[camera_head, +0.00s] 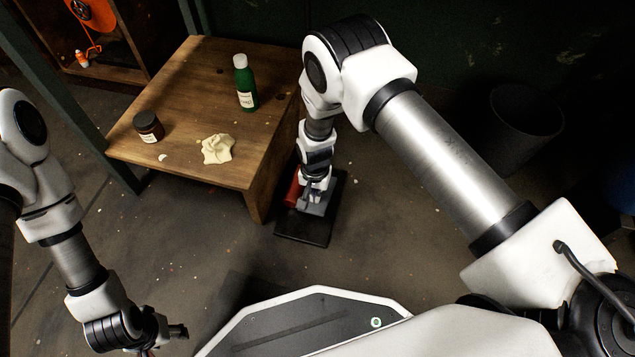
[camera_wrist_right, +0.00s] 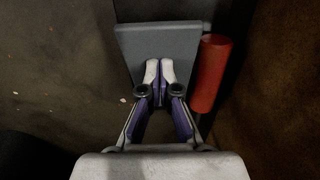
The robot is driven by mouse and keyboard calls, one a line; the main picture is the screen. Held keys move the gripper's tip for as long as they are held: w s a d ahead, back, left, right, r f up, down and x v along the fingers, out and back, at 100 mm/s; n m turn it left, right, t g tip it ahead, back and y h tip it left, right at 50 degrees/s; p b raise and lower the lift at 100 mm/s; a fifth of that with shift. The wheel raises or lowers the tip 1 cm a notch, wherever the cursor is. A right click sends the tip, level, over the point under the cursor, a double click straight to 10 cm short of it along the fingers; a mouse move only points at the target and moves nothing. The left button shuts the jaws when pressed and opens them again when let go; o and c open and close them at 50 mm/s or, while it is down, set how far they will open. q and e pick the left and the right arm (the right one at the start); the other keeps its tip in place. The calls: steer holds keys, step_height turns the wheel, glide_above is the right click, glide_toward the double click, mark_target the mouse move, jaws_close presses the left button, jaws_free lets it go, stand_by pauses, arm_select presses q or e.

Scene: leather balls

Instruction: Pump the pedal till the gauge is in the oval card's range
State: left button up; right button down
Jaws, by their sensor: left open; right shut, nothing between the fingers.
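The pedal shows as a grey plate (camera_wrist_right: 128,45) in the right wrist view. It belongs to a foot pump with a red cylinder (camera_wrist_right: 210,75) on a black base (camera_head: 303,238), on the floor beside the wooden table. My right gripper (camera_wrist_right: 160,68) is shut and empty, its fingertips over the pedal plate; I cannot tell whether they touch it. In the head view my right gripper (camera_head: 312,196) partly hides the pump. My left gripper (camera_head: 178,332) is open and empty, low at the left, away from the pump. No gauge or oval card can be made out.
The low wooden table (camera_head: 190,75) holds a green bottle (camera_head: 246,90), a dark jar (camera_head: 148,127) and a pale crumpled cloth (camera_head: 217,149). A dark bin (camera_head: 525,120) stands at the right. The floor in front of the table is clear.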

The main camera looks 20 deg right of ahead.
arm_select(q)
steer(key=shift+r, duration=0.4)
arm_select(e)
steer(key=shift+r, duration=0.5)
step_height(320, 180, up, 5)
steer(key=p, duration=0.4)
steer(key=shift+r+p, duration=0.15)
steer(key=shift+p, duration=0.2)
arm_select(q)
step_height(320, 180, up, 4)
steer(key=shift+r, duration=0.2)
